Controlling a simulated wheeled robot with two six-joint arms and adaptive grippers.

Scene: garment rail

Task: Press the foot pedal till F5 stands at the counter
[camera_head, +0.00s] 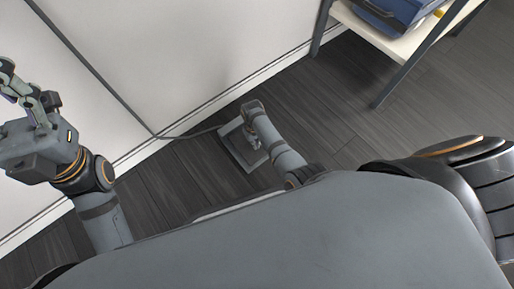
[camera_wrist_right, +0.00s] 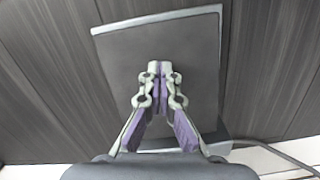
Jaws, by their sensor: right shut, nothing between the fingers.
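The foot pedal (camera_head: 241,148) is a dark square plate with a pale rim on the floor near the white wall. In the right wrist view the pedal plate (camera_wrist_right: 203,60) fills the middle. My right gripper (camera_wrist_right: 160,68) is shut and empty, its fingertips pointing at the plate's middle. I cannot tell whether they touch it. In the head view my right arm reaches down over the pedal and hides the fingers. My left gripper (camera_head: 28,95) is raised at the left edge, partly cut off, and its jaw state is unclear. Neither F5 nor the counter can be identified.
A cable (camera_head: 190,134) runs from the pedal along the wall foot. White panels (camera_head: 200,50) stand behind. A pale shelf with dark legs (camera_head: 400,45) stands at the upper right, with a blue case (camera_head: 392,12) on it. The dark floor right of the pedal is clear.

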